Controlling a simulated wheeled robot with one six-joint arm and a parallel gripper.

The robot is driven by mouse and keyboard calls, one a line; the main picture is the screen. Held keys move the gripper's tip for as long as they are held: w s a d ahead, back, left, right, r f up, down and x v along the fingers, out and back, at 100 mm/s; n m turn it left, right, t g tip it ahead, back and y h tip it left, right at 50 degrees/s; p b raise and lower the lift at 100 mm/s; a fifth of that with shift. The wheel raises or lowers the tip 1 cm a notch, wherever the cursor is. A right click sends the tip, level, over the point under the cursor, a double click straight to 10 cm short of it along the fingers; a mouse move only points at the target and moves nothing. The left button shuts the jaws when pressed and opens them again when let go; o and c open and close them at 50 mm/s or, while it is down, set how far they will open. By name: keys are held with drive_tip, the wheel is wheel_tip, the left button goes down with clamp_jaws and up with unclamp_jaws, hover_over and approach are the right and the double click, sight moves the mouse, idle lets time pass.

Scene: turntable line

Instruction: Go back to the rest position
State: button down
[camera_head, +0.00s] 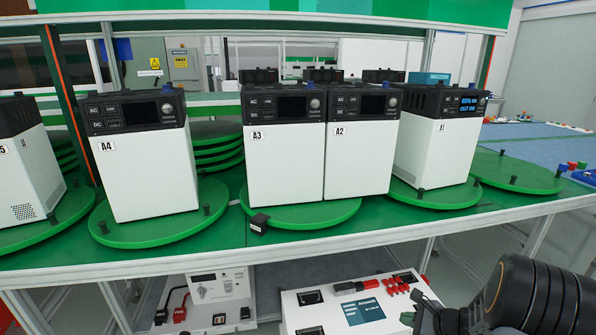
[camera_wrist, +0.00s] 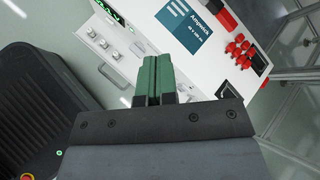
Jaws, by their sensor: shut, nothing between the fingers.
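My gripper (camera_wrist: 153,74) shows in the wrist view with its two green fingers shut together and nothing between them. It points toward a white test box with a teal label (camera_wrist: 195,20), with a gap I cannot judge. In the head view my arm reaches in at the lower right, below the table edge.
White units A4 (camera_head: 150,165), A3 (camera_head: 284,160), A2 (camera_head: 357,155) and A1 (camera_head: 432,140) stand upright on green turntables; A1's display is lit. Unit A5 (camera_head: 25,160) is partly cut off at left. The green table's front edge (camera_head: 330,245) runs above my arm. Another instrument (camera_head: 215,290) sits below.

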drive_tip(key=s+a+r+n+g+p, duration=0.25)
drive_tip(key=a+r+n+p, duration=0.3)
drive_tip(key=r, duration=0.45)
drive_tip(key=s+a+r+n+g+p, duration=0.2)
drive_tip(key=s+a+r+n+p, duration=0.25)
drive_tip(key=r, duration=0.65)
drive_tip(key=s+a+r+n+h+p, duration=0.2)
drive_tip(key=s+r+n+h+p, duration=0.1)
drive_tip(key=r, duration=0.6)
drive_tip(key=s+a+r+n+h+p, duration=0.2)
drive_tip(key=s+r+n+h+p, duration=0.2)
drive_tip(key=r+n+p, duration=0.4)
drive_tip(key=shift+s+a+r+n, duration=0.4)
drive_tip(key=shift+s+r+n, duration=0.35)
drive_tip(key=shift+r, duration=0.1)
drive_tip(key=shift+a, duration=0.1)
